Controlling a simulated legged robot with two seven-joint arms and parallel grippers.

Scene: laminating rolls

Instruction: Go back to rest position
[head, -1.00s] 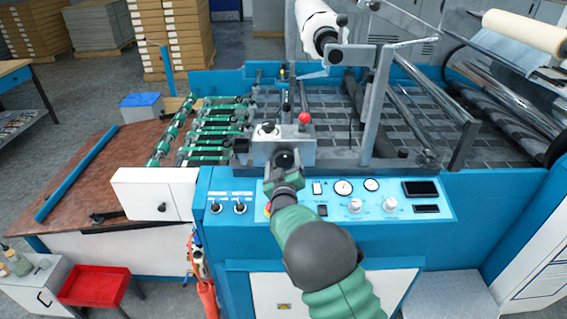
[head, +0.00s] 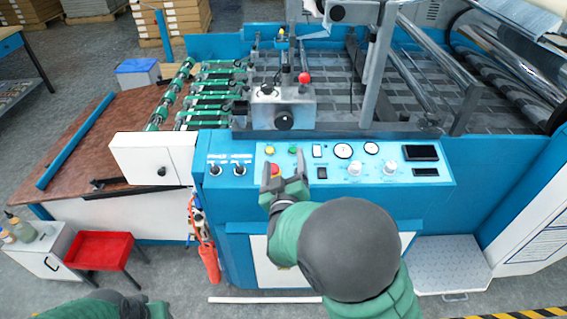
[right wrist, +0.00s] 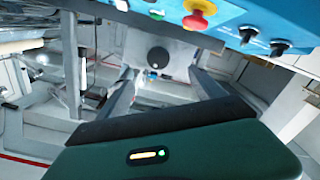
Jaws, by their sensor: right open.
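My right gripper (head: 284,172) is open and empty in front of the blue control panel (head: 230,190), close to the red emergency-stop button (head: 275,170). In the right wrist view its two fingers (right wrist: 162,80) stand apart with nothing between them. The red stop button (right wrist: 197,15) shows above them, and a round black knob (right wrist: 158,57) appears beyond the gap. I cannot tell whether the gripper touches the panel. A green part of my left arm shows at the bottom left of the head view; its jaws are not visible.
A grey metal box with a black knob (head: 284,119) and a red-topped lever (head: 304,77) stands above the panel. Green rollers (head: 215,95) lie left of it. A red tray (head: 98,248) and a white cabinet (head: 40,246) are lower left. A metal step (head: 450,265) is lower right.

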